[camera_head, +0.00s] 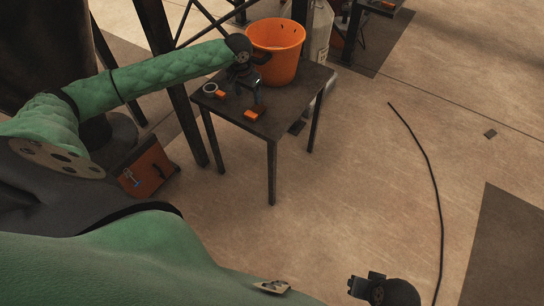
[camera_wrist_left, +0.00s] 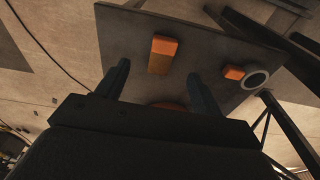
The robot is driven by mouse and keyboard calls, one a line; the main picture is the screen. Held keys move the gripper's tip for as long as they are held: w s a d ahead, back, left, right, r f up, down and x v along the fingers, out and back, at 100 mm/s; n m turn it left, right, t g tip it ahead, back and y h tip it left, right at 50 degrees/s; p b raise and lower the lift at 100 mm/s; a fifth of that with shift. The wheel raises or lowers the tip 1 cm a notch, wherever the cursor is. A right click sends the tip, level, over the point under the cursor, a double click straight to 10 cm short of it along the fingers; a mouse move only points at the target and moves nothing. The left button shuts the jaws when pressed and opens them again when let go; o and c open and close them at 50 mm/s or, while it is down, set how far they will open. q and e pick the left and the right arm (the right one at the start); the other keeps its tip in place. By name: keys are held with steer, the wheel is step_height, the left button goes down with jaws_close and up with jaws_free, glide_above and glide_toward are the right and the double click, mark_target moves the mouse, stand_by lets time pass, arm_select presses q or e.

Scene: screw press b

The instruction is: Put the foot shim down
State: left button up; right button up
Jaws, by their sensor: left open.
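Two orange blocks lie on the dark table (camera_head: 262,137); I cannot tell for sure which is the foot shim. The larger block (camera_head: 254,114) is near the table's front edge, and in the left wrist view (camera_wrist_left: 162,55) it lies beyond and between my fingertips, apart from them. The smaller block (camera_head: 220,94) lies beside a grey ring (camera_head: 210,88). My left gripper (camera_head: 249,97) is open and empty over the table, between the blocks and an orange bucket. My right gripper (camera_head: 362,286) is at the bottom of the head view, too small to read.
The orange bucket (camera_head: 276,50) stands at the table's back. A red-brown box (camera_head: 147,172) is on the floor at left, and dark posts (camera_head: 178,84) rise beside the table.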

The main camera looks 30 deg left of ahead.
arm_select(q)
steer(key=s+d+f+m+h, duration=0.1)
steer(key=s+d+f, duration=0.35)
steer(key=d, duration=0.35)
steer(key=s+d+f+m+h, duration=0.1)
steer(key=s+d+f, duration=0.4)
steer(key=d, duration=0.4)
steer(key=s+d+f+m, duration=0.2)
steer(key=s+d+f, duration=0.2)
steer(key=s+d, duration=0.3)
steer(key=s+d+n, duration=0.1)
steer(key=s+d, duration=0.1)
steer(key=s, duration=0.4)
steer(key=s+d, duration=0.3)
steer(key=s, duration=0.4)
steer(key=s+d+n+t, duration=0.1)
steer(key=s+d, duration=0.2)
steer(key=s, duration=0.3)
steer(key=shift+s+d+r+n, duration=0.15)
steer(key=shift+s+r+n, duration=0.05)
steer(key=shift+s+n, duration=0.1)
